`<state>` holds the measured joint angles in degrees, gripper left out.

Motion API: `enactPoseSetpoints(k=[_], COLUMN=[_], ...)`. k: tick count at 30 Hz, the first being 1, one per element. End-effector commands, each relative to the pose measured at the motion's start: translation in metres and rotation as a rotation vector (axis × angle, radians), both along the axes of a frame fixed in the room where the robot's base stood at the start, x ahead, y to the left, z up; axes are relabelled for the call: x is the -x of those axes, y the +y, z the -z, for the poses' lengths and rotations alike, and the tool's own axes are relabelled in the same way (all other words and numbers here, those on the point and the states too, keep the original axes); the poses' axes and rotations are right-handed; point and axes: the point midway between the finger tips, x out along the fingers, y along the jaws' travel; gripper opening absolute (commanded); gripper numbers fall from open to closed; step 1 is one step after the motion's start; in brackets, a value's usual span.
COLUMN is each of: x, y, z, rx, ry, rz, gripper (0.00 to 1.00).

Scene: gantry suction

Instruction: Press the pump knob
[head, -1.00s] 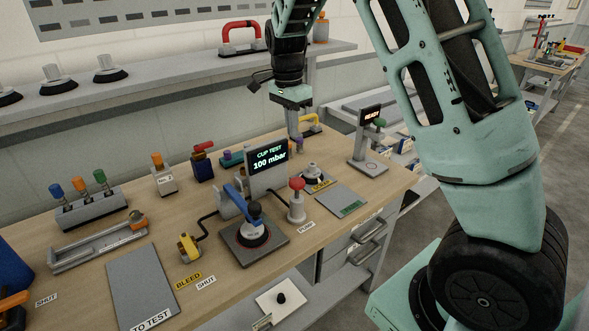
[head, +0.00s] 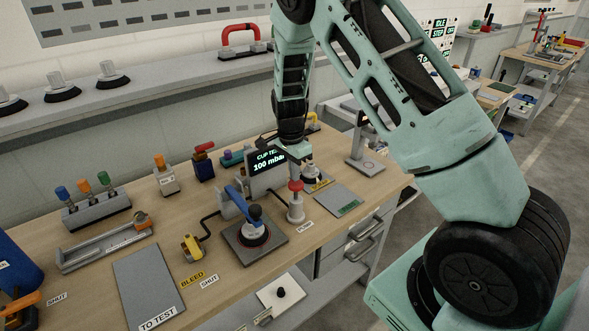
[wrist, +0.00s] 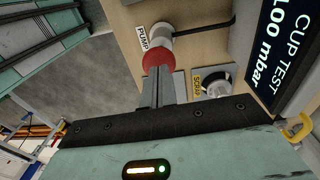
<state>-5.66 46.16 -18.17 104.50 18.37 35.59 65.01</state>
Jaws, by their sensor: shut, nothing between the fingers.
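The pump knob (head: 295,186) is a red cap on a pale grey post beside the PUMP label (head: 304,227). My gripper (head: 297,175) points down right above the knob in the head view. In the wrist view, my shut fingers (wrist: 156,80) reach to the red knob (wrist: 157,58), with nothing held between them. The fingertips overlap the knob's edge there; I cannot tell whether they touch it. The CUP TEST display (head: 268,163) reads 100 mbar and is partly hidden by my arm in the head view.
A blue-handled cup fixture (head: 254,234) stands left of the pump. A SCRAP-labelled pad with a cup (wrist: 213,82) lies close by, and a grey mat (head: 338,198) is to the right. A TO TEST mat (head: 148,285) lies at the front left.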

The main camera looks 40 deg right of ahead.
Motion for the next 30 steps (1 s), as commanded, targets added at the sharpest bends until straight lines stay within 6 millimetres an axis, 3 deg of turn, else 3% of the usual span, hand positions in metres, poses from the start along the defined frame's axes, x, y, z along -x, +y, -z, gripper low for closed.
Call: enactPoseSetpoints(k=[16, 24, 30], x=[0.001, 0.001, 0.001], y=[-0.001, -0.001, 0.000], z=[0.012, 0.046, 0.048], rx=[0.000, 0.000, 0.000], ry=[0.000, 0.002, 0.003], rz=[0.000, -0.001, 0.000], gripper=[0.00, 0.00, 0.00])
